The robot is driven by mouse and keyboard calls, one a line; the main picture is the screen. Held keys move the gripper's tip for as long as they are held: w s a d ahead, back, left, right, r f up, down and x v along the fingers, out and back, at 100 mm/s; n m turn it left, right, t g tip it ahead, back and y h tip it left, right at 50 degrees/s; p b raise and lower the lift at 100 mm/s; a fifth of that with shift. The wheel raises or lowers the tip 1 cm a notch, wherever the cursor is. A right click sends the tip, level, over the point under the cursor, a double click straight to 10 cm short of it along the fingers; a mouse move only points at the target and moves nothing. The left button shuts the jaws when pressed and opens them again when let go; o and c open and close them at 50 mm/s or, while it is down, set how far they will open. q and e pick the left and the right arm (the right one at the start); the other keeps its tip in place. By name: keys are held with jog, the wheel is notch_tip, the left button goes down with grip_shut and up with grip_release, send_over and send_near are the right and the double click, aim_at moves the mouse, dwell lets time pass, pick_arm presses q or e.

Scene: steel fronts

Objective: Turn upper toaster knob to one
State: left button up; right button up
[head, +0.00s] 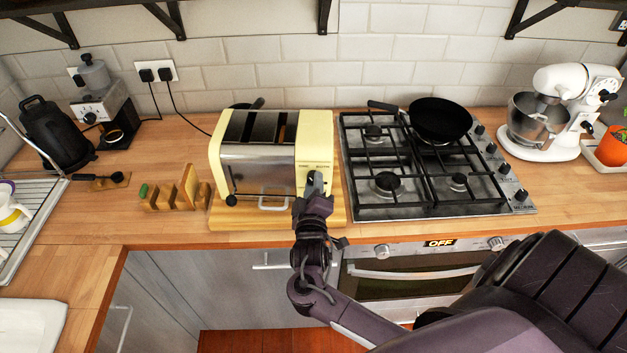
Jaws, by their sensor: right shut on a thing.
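The cream and steel toaster (262,155) stands on a wooden board (222,219) on the counter, left of the hob. Its controls are on the cream right-hand end of its front. A small dark upper knob shows there, and my right gripper (315,182) is at it, shut on the knob. The gripper covers most of the knob and the panel below it, so the knob's setting cannot be read. My right arm comes in from the lower right, in front of the oven. My left gripper is not in view.
A gas hob (430,170) with a black pan (440,119) is right of the toaster. A toast rack (176,192) stands close on its left. Bare counter lies front left.

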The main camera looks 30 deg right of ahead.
dwell(0.3)
jog(key=o, duration=1)
jog(key=b+v, duration=0.2)
jog(key=v, duration=0.5)
jog(key=shift+s+a, duration=0.25)
jog(key=shift+a, duration=0.05)
